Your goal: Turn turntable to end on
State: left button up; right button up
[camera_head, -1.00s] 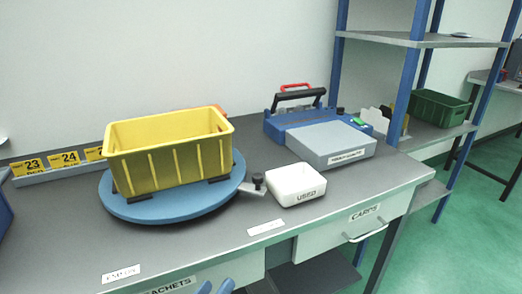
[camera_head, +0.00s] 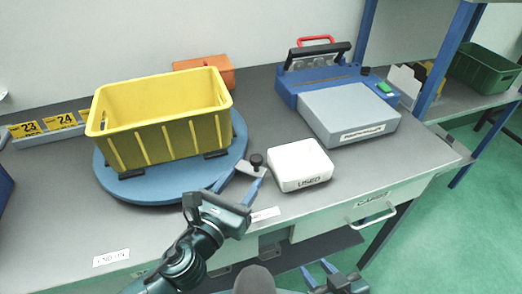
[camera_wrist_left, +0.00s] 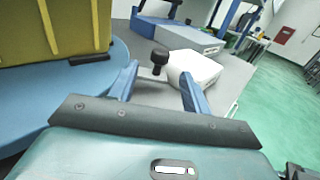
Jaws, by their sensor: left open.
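The blue round turntable (camera_head: 190,185) stands on the bench and carries a yellow crate (camera_head: 160,140), held between dark blocks. At its right front edge is a metal tab with a black knob (camera_head: 256,160). The turntable also shows in the left wrist view (camera_wrist_left: 75,82). My left gripper (camera_head: 240,182) is open and empty, just in front of the tab. In the left wrist view the black knob (camera_wrist_left: 159,58) appears between and beyond its fingers. My right gripper (camera_head: 318,272) is low at the bottom edge, partly cut off, fingers apart and empty.
A white box marked USED (camera_head: 300,165) sits close right of the knob. A blue and grey machine (camera_head: 350,110) stands behind it. An orange box (camera_head: 205,73) is behind the crate. A label (camera_head: 111,258) lies on the front left of the bench, where the surface is clear.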

aim_at(259, 156)
pick_arm(q)
jog(key=x, duration=0.9)
jog(key=shift+w+d, duration=0.1)
jog(key=shift+w, duration=0.05)
jog(key=shift+c, duration=0.3)
grip_shut()
